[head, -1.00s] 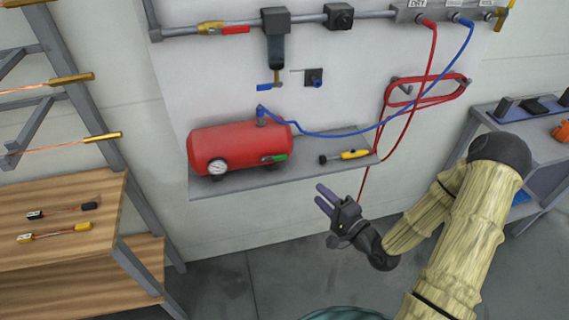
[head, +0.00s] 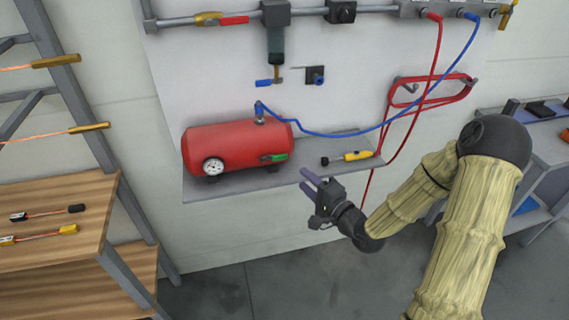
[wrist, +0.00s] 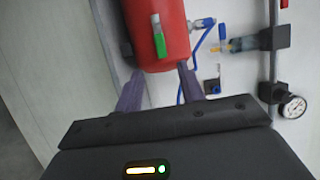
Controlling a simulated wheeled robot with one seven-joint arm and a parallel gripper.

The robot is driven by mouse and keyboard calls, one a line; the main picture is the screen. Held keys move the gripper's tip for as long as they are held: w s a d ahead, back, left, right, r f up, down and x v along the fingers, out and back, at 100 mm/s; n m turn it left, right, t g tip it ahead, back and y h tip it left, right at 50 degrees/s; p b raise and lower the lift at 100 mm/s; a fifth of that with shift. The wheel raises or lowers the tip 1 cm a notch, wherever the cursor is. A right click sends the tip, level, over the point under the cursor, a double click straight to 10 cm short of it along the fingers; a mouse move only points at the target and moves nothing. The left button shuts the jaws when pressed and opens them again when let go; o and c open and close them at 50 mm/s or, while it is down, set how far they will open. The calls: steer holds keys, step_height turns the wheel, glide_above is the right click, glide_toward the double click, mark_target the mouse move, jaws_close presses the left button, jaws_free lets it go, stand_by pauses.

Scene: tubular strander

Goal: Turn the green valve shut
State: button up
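The green valve (head: 275,157) is a small green lever handle on the lower right of the red tank (head: 236,145). In the wrist view the green handle (wrist: 157,36) lies along the tank's near end, above and between my fingers. My gripper (head: 308,180) has purple fingers, spread apart and empty. It is in front of the shelf edge, to the right of and a little below the valve in the head view. The fingertips (wrist: 160,80) point toward the tank and look apart from the green handle.
The tank stands on a grey wall shelf (head: 240,183). A yellow-handled tool (head: 355,155) lies on the shelf to its right. A blue hose (head: 340,134) runs from the tank top, and red hoses (head: 410,125) hang at right. A wooden bench (head: 60,205) stands at left.

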mark_target(281, 159)
steer(key=x, duration=1)
steer(key=shift+w+p, duration=0.1)
steer(key=shift+p, duration=0.3)
jaws_close()
